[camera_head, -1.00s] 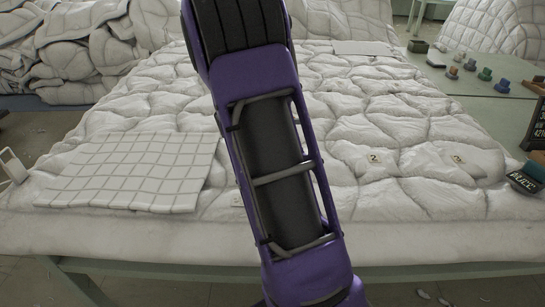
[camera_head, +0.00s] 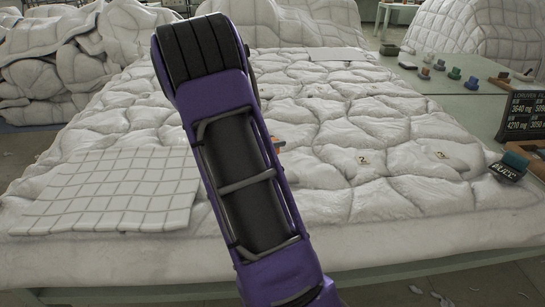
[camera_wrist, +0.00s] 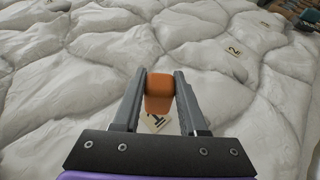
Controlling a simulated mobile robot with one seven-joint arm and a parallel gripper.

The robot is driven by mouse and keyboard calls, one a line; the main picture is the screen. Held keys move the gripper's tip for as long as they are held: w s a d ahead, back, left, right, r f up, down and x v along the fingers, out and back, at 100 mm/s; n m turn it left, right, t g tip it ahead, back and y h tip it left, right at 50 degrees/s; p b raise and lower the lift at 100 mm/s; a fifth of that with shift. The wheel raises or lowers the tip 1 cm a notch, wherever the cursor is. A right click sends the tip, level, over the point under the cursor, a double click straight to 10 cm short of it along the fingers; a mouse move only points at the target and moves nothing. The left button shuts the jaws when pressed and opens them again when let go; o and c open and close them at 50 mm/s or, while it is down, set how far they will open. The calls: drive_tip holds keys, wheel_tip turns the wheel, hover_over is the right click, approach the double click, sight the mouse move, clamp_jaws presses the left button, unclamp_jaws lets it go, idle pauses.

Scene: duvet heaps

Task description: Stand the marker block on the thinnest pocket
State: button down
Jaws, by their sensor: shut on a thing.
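An orange block (camera_wrist: 159,92), which I take for the marker block, is between the fingers of my gripper (camera_wrist: 160,80) in the wrist view. The gripper is shut on it, above the white quilted duvet (camera_wrist: 70,80). A tag marked 1 (camera_wrist: 155,123) lies on the duvet beneath, partly hidden by the block. A tag marked 2 (camera_head: 363,157) and a tag marked 3 (camera_head: 440,155) lie on pockets further right; tag 2 also shows in the wrist view (camera_wrist: 234,49). In the head view my arm hides most of the gripper. I cannot tell which pocket is thinnest.
A flat quilted piece (camera_head: 115,190) covers the duvet's left front. A dark board (camera_head: 524,115) with milligram figures and a black device (camera_head: 507,170) with a teal top stand at right. Several coloured blocks (camera_head: 454,73) stand on the table behind. Duvet heaps (camera_head: 60,75) lie back left.

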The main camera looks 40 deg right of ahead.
drive_tip(key=shift+f+b, duration=0.4)
drive_tip(key=shift+f, duration=1.65)
drive_tip(key=shift+f, duration=0.15)
drive_tip(key=shift+f, duration=0.15)
drive_tip(key=shift+c, duration=2.2)
unclamp_jaws()
drive_tip(key=shift+a+r, duration=0.2)
drive_tip(key=shift+r, duration=0.2)
drive_tip(key=p+v, duration=0.1)
drive_tip(key=v, duration=1)
drive_tip(key=shift+s+a+r, duration=0.1)
drive_tip(key=shift+a, duration=0.2)
